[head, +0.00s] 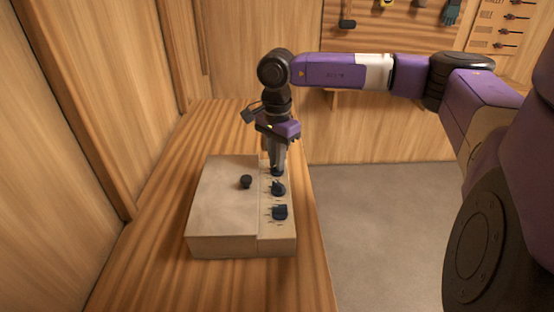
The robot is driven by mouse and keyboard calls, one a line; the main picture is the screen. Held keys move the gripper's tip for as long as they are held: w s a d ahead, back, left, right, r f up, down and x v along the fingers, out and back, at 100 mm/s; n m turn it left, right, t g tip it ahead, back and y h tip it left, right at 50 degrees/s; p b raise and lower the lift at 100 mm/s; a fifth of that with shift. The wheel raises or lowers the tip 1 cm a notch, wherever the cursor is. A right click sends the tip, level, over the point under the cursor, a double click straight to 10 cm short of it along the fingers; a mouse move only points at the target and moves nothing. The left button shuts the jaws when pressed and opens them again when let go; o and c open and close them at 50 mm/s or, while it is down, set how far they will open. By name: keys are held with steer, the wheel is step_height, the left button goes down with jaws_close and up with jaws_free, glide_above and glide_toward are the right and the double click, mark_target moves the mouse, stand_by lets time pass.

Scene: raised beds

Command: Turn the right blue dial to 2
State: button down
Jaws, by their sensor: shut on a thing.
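A pale box (222,210) sits on the wooden bench, with a narrow strip of dials along its right side. My gripper (277,166) points straight down at the far end of this strip, shut on the far dark blue dial (277,173). The fingers hide most of this dial, and I cannot read its setting. A middle dial (278,189) and a near dial (279,212), both dark blue, stand on the same strip, closer to me, with small marks around them too fine to read. My gripper is not touching these two.
A dark round knob (246,181) stands on the box top, left of the strip. The wooden bench (160,255) is bare around the box. A wooden wall (60,130) rises on the left. Tools hang on a board (400,25) at the back. Grey floor (380,220) is free at right.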

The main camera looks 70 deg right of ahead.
stand_by(0.4)
steer(key=c, duration=1.5)
jaws_free()
steer(key=shift+o, duration=0.2)
steer(key=shift+r+b, duration=0.3)
steer(key=shift+r, duration=3.7)
